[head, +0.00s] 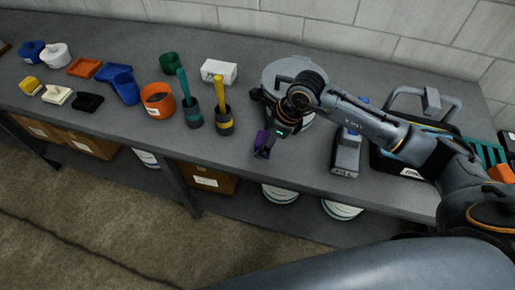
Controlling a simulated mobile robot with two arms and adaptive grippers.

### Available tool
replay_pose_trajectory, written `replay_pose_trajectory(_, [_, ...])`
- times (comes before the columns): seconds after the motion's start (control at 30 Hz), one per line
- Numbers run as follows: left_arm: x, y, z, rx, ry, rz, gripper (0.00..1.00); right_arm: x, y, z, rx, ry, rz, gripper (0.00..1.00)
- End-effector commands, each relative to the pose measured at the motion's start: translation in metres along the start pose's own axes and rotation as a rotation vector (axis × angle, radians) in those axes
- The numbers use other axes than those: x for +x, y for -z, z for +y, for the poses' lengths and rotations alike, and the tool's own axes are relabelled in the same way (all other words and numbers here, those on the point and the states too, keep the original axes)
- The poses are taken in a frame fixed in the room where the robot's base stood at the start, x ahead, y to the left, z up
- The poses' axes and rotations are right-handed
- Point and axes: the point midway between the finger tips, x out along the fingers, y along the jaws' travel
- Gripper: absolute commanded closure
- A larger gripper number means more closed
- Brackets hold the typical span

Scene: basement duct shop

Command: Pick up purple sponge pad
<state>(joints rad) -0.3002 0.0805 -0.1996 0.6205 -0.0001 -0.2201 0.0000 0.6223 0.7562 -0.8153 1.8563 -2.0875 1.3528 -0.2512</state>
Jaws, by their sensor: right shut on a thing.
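The purple sponge pad (261,139) is a small dark purple piece near the front edge of the grey bench, in the middle of the head view. My right gripper (266,149) comes in from the right and points down at the bench. Its fingers are shut on the purple sponge pad, which is partly hidden by them. I cannot tell whether the pad still touches the bench top. My left gripper is not in view.
A grey lidded pot (283,70) stands behind my right gripper. A yellow-handled brush in a dark cup (225,126) stands to its left, near an orange pot (157,103). The bench's front edge is close.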

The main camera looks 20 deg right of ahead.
Motion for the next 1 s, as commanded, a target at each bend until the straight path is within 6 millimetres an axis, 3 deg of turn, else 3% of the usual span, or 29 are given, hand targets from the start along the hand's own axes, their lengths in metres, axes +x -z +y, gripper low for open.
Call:
replay_pose_trajectory(0.1, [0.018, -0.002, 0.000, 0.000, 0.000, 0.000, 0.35, -0.033, 0.011, 0.011, -0.006, 0.009, -0.002, 0.74])
replay_pose_trajectory(0.4, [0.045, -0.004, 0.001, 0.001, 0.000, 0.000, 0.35, -0.083, 0.054, 0.043, -0.001, 0.006, 0.002, 0.74])
replay_pose_trajectory(0.6, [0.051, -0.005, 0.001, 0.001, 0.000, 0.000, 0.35, -0.099, 0.064, 0.053, 0.000, 0.003, 0.000, 0.74])
replay_pose_trajectory(0.97, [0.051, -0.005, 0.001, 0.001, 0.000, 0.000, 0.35, -0.104, 0.066, 0.055, 0.000, 0.001, -0.001, 0.74])
replay_pose_trajectory(1.0, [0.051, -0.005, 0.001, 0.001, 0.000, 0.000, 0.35, -0.104, 0.066, 0.055, 0.000, 0.001, -0.001, 0.44])
